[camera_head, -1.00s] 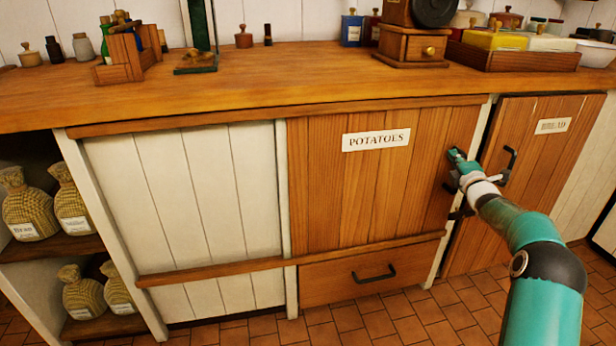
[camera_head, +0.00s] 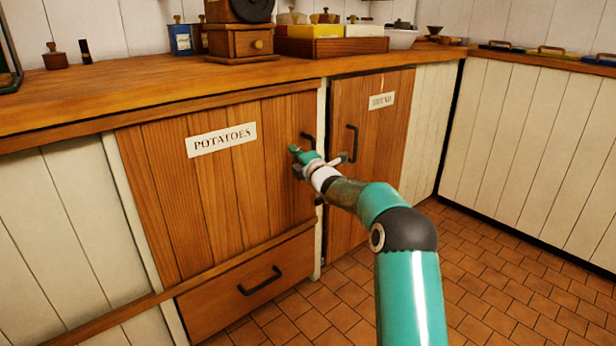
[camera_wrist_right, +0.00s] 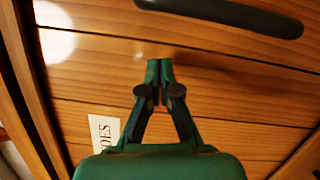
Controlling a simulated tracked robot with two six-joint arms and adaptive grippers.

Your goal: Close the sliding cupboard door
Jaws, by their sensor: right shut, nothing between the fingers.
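The sliding cupboard door (camera_head: 230,185) is brown planked wood with a white POTATOES label (camera_head: 222,139). It fills the space between the left white post and the right post, with no gap visible. Its dark handle (camera_head: 308,141) is near the right edge; the handle also shows at the top of the right wrist view (camera_wrist_right: 230,15). My right gripper (camera_head: 294,150) is shut and empty, just beside the handle in front of the door. In the right wrist view its fingertips (camera_wrist_right: 159,65) are together, apart from the handle. My left gripper is not in view.
A second wooden door (camera_head: 367,140) with a handle stands to the right. A drawer (camera_head: 250,285) is below the sliding door. The wooden counter (camera_head: 130,105) overhangs above, carrying a grinder (camera_head: 240,40) and a tray (camera_head: 330,47). The tiled floor (camera_head: 480,290) at right is clear.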

